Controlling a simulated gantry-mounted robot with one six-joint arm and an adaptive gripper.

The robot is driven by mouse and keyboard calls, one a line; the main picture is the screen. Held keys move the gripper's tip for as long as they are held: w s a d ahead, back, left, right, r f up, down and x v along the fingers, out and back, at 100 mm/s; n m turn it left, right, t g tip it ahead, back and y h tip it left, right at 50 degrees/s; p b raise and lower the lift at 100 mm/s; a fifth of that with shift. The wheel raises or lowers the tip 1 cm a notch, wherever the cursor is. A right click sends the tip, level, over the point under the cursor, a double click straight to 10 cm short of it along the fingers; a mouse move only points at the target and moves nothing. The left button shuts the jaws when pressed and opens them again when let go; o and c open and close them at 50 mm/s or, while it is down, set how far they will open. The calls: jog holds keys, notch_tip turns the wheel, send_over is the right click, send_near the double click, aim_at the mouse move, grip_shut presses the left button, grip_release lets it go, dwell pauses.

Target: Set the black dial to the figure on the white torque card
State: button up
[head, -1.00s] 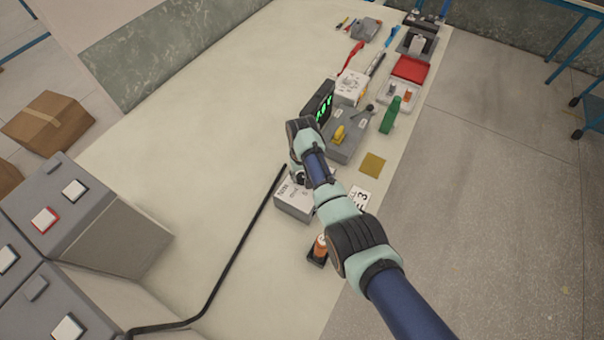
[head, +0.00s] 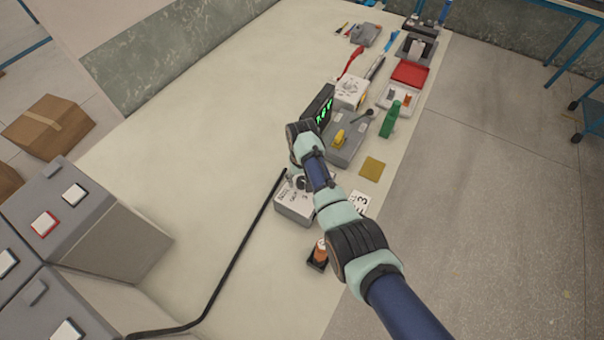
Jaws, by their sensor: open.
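The grey box with a pale lettered face (head: 295,206) stands on the bench below my wrist. A small dark round part, which looks like the black dial (head: 301,184), shows on its top, partly covered by my arm. The white torque card (head: 359,203) lies to the right of the box. A large 3 shows on it, and my arm hides part of the card. My gripper (head: 291,181) points down at the box top by the dial. It is open but mostly hidden by my wrist, so I cannot tell whether it touches the dial.
A grey unit with a yellow part (head: 340,134) and a dark display with green marks (head: 318,104) stand behind. A green bottle-like object (head: 390,120) and tan square (head: 372,169) are to the right. An orange cylinder (head: 320,246) stands in front. The left bench is mostly clear, crossed by a black cable (head: 236,262).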

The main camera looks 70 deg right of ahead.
aim_at(302, 180)
notch_tip(302, 180, up, 12)
jog(key=shift+f, duration=0.2)
dwell(0.5)
